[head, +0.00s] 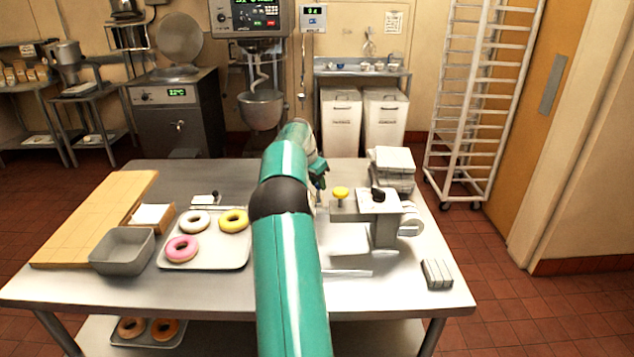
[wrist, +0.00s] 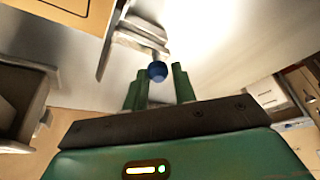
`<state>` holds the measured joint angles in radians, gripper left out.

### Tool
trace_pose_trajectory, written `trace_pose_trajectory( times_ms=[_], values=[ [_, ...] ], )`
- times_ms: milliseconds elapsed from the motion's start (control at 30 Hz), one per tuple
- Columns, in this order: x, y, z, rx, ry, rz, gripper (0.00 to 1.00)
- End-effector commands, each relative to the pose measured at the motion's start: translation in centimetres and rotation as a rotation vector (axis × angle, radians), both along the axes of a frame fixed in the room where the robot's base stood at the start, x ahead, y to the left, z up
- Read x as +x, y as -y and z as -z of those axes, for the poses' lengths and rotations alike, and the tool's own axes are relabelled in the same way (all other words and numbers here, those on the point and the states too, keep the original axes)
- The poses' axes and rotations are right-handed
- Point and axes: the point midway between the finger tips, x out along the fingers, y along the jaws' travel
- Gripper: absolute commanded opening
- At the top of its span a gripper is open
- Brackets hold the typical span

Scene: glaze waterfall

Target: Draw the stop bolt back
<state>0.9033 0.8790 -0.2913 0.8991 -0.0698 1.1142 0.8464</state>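A blue ball knob (wrist: 157,71) on a short metal stem, likely the stop bolt's handle, shows in the wrist view against pale metal parts. My gripper (wrist: 158,80) has two green fingers set apart, with the knob in line with the gap near their tips. I cannot tell whether they touch it. In the head view my gripper (head: 319,178) is partly hidden by my teal arm, left of a grey metal device (head: 384,232) on the table. The device has a yellow knob (head: 341,192) and a black knob (head: 378,194). The blue knob is not clear there.
The steel table (head: 380,305) holds a tray (head: 215,262) of several doughnuts, a grey bin (head: 122,252) and a wooden board (head: 95,220) on the left. Stacked white boxes (head: 393,160) stand behind the device. A small ribbed block (head: 436,274) lies at right.

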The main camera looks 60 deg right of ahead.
Motion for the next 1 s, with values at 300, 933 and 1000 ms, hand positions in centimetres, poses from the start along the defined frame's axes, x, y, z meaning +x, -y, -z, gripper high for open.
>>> trace_pose_trajectory(
  times_ms=[300, 933, 1000],
  values=[
    [0.1, 0.0, -0.1, -0.003, 0.003, -0.002, 0.45],
    [1.3, -3.4, -9.0, -0.006, 0.005, -0.003, 0.45],
    [1.4, -3.9, -10.3, -0.007, 0.005, -0.003, 0.45]
  ],
)
